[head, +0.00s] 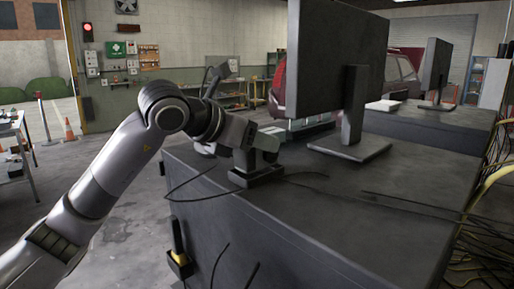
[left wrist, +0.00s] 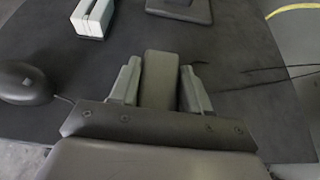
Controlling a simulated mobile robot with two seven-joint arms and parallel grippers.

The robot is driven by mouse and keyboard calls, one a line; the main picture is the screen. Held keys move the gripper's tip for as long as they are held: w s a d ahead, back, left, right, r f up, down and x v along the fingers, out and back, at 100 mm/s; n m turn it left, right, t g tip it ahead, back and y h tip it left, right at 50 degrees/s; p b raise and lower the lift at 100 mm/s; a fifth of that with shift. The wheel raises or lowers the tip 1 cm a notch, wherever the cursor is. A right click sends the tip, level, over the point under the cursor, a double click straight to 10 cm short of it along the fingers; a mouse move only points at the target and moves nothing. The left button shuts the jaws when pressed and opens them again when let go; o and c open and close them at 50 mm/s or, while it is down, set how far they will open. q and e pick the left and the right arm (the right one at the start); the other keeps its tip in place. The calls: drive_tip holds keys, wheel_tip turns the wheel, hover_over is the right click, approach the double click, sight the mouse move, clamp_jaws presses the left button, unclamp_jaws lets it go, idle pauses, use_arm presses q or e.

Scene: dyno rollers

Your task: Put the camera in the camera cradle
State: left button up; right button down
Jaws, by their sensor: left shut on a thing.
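My left gripper (head: 256,158) is low over the near left part of the dark bench top. In the left wrist view its two grey fingers (left wrist: 160,90) close on both sides of a dark grey block (left wrist: 160,66), which I take to be the camera. A dark block-like form (head: 257,177) shows at the fingertips in the head view, at the bench surface; I cannot tell whether it is the held thing or a base under it. I cannot make out the camera cradle for certain. My right gripper is in neither view.
A monitor (head: 335,55) stands on its foot (head: 350,149) to the right of my gripper. A pale slotted box (left wrist: 90,24) stands ahead and left. A dark rounded thing (left wrist: 27,82) with a cable is at the left. Thin cables cross the bench top (head: 330,225).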

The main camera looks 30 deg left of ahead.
use_arm(q)
drive_tip(key=shift+f, duration=0.7)
drive_tip(key=shift+f, duration=0.15)
drive_tip(key=o, duration=1.2)
